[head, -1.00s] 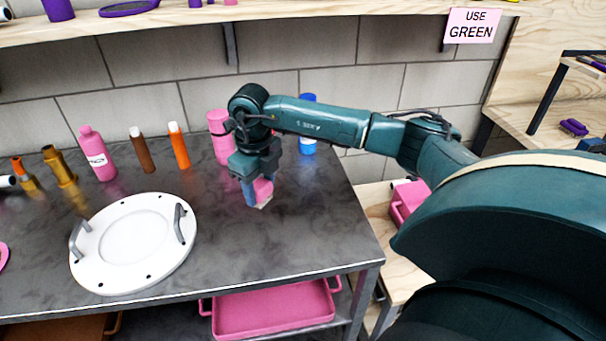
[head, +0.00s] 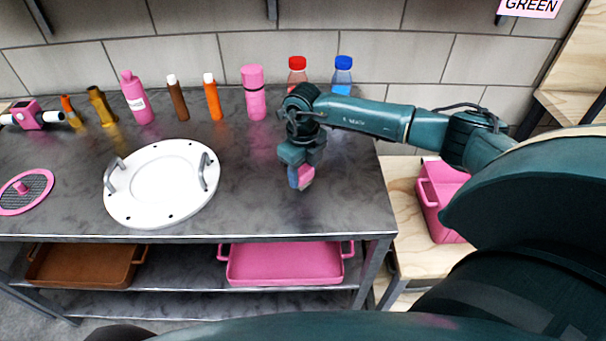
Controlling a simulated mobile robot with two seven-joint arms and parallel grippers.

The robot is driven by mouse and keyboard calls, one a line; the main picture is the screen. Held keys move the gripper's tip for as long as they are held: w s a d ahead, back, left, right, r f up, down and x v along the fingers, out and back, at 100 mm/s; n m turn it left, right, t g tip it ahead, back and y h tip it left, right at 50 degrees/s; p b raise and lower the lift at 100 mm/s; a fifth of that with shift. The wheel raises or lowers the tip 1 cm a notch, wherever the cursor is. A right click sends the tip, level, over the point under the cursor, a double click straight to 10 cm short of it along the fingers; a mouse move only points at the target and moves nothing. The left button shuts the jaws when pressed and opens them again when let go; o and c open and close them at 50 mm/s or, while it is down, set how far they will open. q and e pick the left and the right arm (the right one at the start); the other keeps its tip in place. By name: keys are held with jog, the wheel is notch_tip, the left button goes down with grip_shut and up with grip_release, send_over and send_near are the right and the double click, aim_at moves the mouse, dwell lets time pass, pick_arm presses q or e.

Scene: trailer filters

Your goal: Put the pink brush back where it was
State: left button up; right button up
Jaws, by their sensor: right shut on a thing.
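My right gripper (head: 301,180) hangs down over the right part of the dark metal table (head: 260,210). It is shut on a small pink thing (head: 307,176), which looks like the pink brush. The fingers hide part of it, and I cannot tell whether it touches the table top. My left gripper is not in view.
A white round lid (head: 150,190) with two handles lies left of the gripper. Several bottles, including a pink flask (head: 254,92), stand along the back. A pink tray (head: 285,264) and a brown tray (head: 80,266) sit on the lower shelf. A pink bin (head: 440,195) stands at right.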

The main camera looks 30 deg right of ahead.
jog(key=shift+f, duration=0.9)
jog(key=shift+f, duration=0.1)
jog(key=o, duration=1)
jog(key=shift+c, duration=0.2)
